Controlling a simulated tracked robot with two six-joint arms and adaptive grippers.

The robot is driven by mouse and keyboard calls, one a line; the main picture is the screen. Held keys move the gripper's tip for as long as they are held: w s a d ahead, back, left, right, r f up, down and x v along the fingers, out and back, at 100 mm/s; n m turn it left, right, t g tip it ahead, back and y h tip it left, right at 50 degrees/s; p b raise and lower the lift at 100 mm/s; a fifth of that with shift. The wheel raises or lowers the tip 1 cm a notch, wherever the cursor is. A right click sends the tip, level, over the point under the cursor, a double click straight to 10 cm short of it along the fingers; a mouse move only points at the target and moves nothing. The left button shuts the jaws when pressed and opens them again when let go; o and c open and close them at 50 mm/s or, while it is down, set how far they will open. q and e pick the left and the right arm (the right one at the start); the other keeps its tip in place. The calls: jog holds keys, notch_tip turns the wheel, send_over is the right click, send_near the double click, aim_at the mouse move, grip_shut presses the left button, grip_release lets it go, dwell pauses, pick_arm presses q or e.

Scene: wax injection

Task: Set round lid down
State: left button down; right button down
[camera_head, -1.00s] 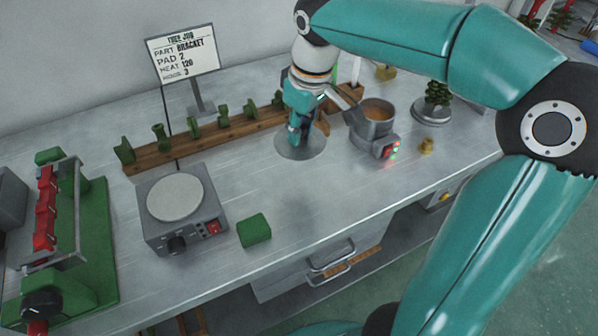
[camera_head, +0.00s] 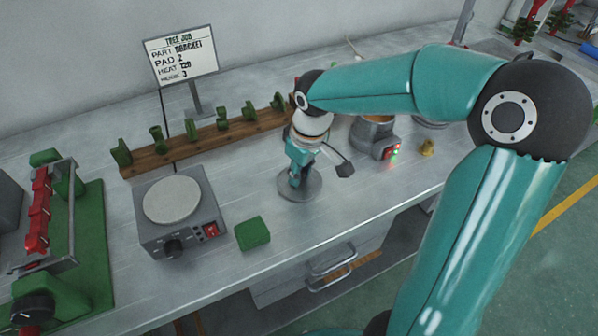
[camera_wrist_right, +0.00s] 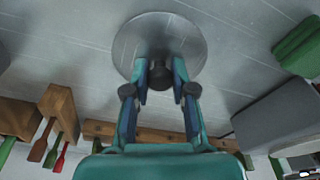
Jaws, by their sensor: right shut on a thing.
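The round lid (camera_head: 312,191) is a flat grey disc with a dark knob (camera_wrist_right: 160,76), over the bench between the green block and the pot. My right gripper (camera_head: 296,180) points down at the lid's middle. In the right wrist view, my right gripper (camera_wrist_right: 160,82) is shut on the knob, with one finger on each side. The disc (camera_wrist_right: 160,30) looks level and close to the bench top; I cannot tell whether it touches. My left gripper is not in view.
A hot plate (camera_head: 172,200) and a green block (camera_head: 252,233) stand left of the lid. A wooden rack (camera_head: 185,150) with green parts runs behind. The open pot (camera_head: 374,133) with a lit control box stands to the right. Bare bench (camera_head: 330,215) lies in front of the lid.

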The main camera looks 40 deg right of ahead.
aim_at(306, 185)
jog(key=shift+f, duration=0.15)
jog(key=c, duration=1)
grip_release()
jog(key=shift+o, duration=0.2)
jog(key=shift+r, duration=0.35)
notch_tip(306, 185, up, 12)
jog(key=s+p, duration=0.1)
jog(key=shift+s+f, duration=0.2)
jog(key=shift+s, duration=0.2)
jog(key=shift+d, duration=0.1)
